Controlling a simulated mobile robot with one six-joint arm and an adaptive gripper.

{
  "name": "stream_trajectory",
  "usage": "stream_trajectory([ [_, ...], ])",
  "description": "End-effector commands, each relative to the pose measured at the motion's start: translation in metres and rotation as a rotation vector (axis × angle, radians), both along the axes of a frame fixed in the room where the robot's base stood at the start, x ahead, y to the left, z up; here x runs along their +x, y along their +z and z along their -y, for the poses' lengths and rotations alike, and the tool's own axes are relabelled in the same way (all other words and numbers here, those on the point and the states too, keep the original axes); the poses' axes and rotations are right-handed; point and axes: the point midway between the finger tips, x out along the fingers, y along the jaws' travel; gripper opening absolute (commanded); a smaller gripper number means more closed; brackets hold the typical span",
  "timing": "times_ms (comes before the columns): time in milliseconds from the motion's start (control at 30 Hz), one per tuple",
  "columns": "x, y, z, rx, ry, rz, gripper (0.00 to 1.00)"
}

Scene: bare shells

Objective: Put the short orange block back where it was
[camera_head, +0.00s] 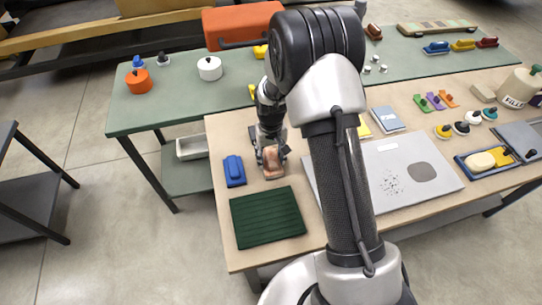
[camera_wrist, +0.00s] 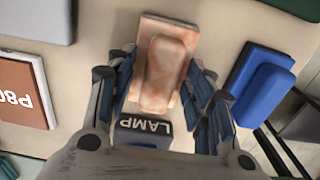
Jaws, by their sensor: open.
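A short, mottled pale-orange block (camera_head: 273,161) with a raised grip on a flat base lies on the wooden table, just behind the dark green ridged mat. It also shows in the wrist view (camera_wrist: 162,68), upper middle. My gripper (camera_head: 270,150) is directly over it with the fingers spread. In the wrist view my gripper (camera_wrist: 165,105) has one finger on each side of the block, with gaps visible. Whether the fingers touch it I cannot tell.
A blue block (camera_head: 234,170) of similar shape lies close beside it. The dark green mat (camera_head: 267,216) is bare. A dark block marked LAMP (camera_wrist: 143,130) and a brown P80 piece (camera_wrist: 22,92) are nearby. A grey board (camera_head: 415,170) lies right, partly behind my arm.

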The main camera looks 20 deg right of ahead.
Motion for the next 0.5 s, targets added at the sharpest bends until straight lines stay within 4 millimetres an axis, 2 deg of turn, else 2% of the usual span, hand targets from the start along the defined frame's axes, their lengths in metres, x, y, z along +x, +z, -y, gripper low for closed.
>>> stream_trajectory([
  [167, 0.001, 0.010, 0.000, 0.000, 0.000, 0.002, 0.48],
  [267, 0.001, 0.027, 0.000, 0.000, 0.000, 0.003, 0.48],
  [500, 0.001, 0.081, 0.000, 0.000, 0.000, 0.004, 0.48],
])
